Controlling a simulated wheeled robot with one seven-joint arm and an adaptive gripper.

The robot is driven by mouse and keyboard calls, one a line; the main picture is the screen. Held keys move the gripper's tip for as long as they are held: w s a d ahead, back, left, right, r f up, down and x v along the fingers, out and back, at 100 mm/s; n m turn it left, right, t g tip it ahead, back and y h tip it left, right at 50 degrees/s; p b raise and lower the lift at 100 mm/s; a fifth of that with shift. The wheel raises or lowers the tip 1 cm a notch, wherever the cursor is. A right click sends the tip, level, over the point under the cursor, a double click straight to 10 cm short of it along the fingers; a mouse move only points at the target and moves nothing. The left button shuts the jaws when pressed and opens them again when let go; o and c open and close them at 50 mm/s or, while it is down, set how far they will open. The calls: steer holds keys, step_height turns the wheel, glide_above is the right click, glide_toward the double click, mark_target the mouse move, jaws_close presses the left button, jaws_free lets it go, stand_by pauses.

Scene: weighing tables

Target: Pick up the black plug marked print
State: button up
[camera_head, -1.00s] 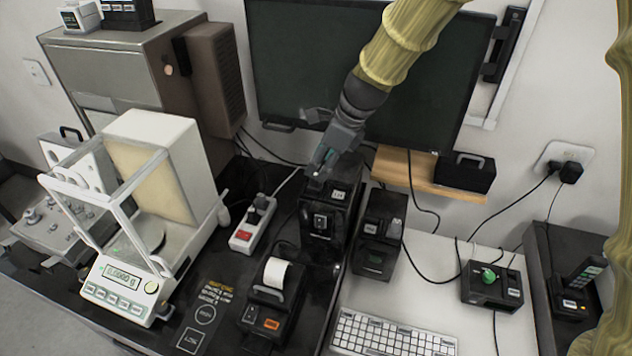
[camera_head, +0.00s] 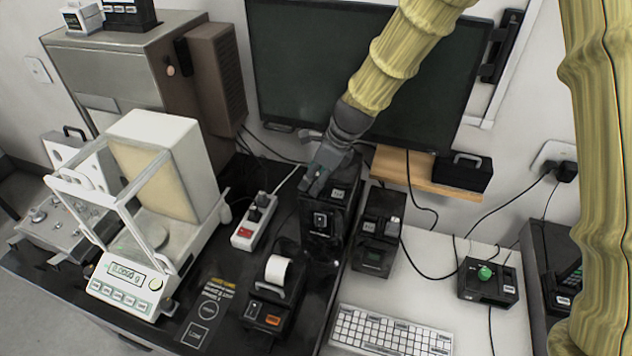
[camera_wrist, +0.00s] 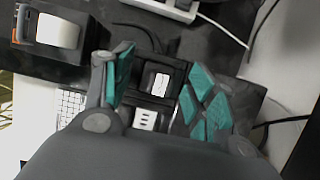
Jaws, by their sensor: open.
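My gripper (camera_head: 315,186) is open, tilted down over the top of a tall black device (camera_head: 318,243) on the dark table. In the wrist view, my gripper's teal-padded fingers (camera_wrist: 163,84) stand apart. Between them a small black piece with a white label (camera_wrist: 160,83) shows, with a second white marked label (camera_wrist: 145,119) closer to my palm. I cannot read either label, so I cannot tell whether this piece is the print plug. Black plugs (camera_head: 262,201) also sit in the white power strip (camera_head: 243,240) left of the device.
A balance with a glass shield (camera_head: 150,283) stands at left. A label printer with a paper roll (camera_head: 279,268) is in front. Another black device (camera_head: 375,258), a keyboard (camera_head: 390,331) and a green-knobbed box (camera_head: 487,284) lie right. The monitor (camera_head: 300,70) stands behind my arm.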

steer(key=c, duration=1.1)
steer(key=shift+r, duration=0.1)
